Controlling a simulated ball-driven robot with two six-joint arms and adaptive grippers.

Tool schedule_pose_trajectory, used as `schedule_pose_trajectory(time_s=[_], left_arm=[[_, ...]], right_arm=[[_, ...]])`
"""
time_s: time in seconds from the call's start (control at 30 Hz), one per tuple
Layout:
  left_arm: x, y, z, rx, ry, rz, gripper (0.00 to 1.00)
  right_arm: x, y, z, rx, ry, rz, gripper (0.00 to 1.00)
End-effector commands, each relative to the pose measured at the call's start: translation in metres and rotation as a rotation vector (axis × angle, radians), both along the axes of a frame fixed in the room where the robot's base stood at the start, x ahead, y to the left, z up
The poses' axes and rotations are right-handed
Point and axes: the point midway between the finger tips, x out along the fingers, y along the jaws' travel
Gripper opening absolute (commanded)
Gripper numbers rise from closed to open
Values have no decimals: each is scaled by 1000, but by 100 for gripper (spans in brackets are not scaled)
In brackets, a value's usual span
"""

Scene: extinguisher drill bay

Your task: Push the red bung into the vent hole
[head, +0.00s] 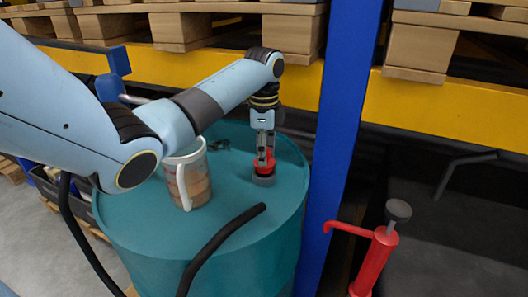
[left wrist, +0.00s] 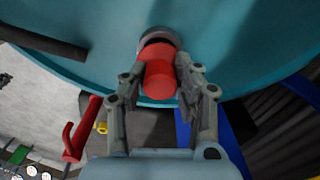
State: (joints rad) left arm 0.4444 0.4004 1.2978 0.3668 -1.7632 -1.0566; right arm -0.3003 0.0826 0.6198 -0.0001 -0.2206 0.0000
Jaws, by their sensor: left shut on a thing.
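The red bung (head: 264,168) is upright between the fingers of my left gripper (head: 265,154), which is shut on it. In the left wrist view the bung (left wrist: 161,82) shows between the two fingertips (left wrist: 160,67). Its far end meets a dark grey ring (head: 264,181) on top of the teal drum (head: 238,198). The ring also shows in the left wrist view (left wrist: 155,36). The vent hole's opening is hidden by the bung, and I cannot tell how deep the bung sits. My right gripper is not in view.
A clear jug (head: 187,180) with brownish contents stands on the drum left of the bung. A small dark fitting (head: 219,144) lies behind it. A black hose (head: 222,238) crosses the drum's front. A blue post (head: 345,110) and red pump (head: 377,262) stand to the right.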

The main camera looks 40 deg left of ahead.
Motion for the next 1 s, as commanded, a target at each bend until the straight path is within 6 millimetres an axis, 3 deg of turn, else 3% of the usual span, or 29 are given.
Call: schedule_pose_trajectory(time_s=[1.0], left_arm=[[0,0,-17,0,0,0,0]], right_arm=[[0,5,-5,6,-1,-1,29]])
